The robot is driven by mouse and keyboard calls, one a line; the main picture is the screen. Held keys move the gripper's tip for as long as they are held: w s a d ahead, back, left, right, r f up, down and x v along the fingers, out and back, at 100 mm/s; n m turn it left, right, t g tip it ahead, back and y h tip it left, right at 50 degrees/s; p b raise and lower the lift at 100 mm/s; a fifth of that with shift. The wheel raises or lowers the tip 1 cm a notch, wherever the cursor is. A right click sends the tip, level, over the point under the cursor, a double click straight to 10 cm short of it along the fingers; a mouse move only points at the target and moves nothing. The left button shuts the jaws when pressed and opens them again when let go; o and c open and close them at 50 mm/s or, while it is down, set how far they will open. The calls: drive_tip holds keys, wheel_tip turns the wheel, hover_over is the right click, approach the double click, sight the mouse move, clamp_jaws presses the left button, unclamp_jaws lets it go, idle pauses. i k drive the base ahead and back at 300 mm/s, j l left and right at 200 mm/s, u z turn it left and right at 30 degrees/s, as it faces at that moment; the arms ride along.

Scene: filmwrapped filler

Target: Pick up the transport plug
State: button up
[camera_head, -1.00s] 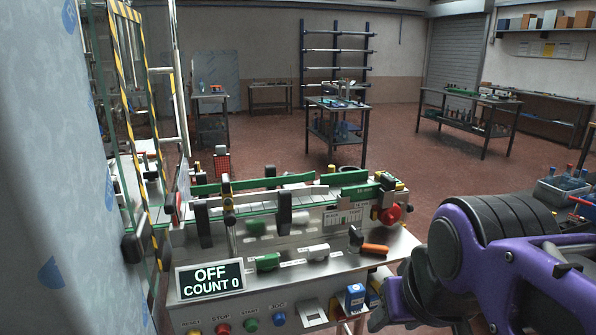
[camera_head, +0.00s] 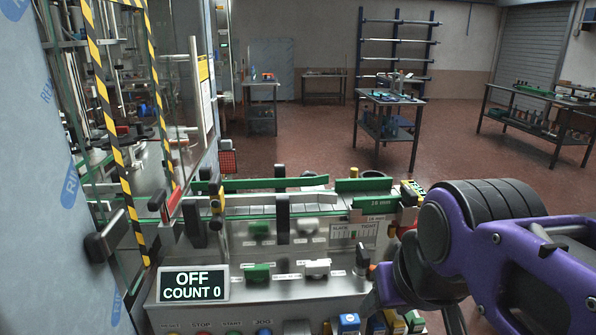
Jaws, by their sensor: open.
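I cannot tell by any readable label which part is the transport plug. A small black upright piece (camera_head: 363,256) is further right, partly hidden by my arm. My purple arm with its black ribbed joint fills the lower right, to the right of these parts and apart from the green and white ones.
The machine's sloped steel front carries an "OFF COUNT 0" display (camera_head: 194,284) and labelled buttons. Green rails (camera_head: 270,184) and black posts rise behind the ledge. A striped guard frame (camera_head: 110,110) and glass stand left. Open red floor and benches (camera_head: 389,98) lie beyond.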

sight(354, 171)
drive_tip(key=i+l+u, duration=0.3)
drive_tip(key=l, duration=0.25)
drive_tip(key=i+l+u, duration=0.1)
drive_tip(key=l+u, duration=0.2)
drive_tip(key=l, duration=0.25)
drive_tip(key=i+l+u, duration=0.1)
drive_tip(key=l+u, duration=0.2)
drive_tip(key=l, duration=0.3)
drive_tip(key=l+u, duration=0.25)
drive_tip(key=l, duration=0.4)
drive_tip(key=l+u, duration=0.5)
drive_tip(key=l, duration=0.25)
drive_tip(key=i+l+u, duration=0.15)
drive_tip(key=l+u, duration=0.3)
drive_tip(key=l, duration=0.15)
drive_tip(key=l+u, duration=0.45)
drive_tip(key=l, duration=0.2)
drive_tip(key=i+l+u, duration=0.1)
drive_tip(key=l+u, duration=0.3)
drive_tip(key=l, duration=0.35)
drive_tip(key=l+u, duration=0.4)
drive_tip(key=l, duration=0.3)
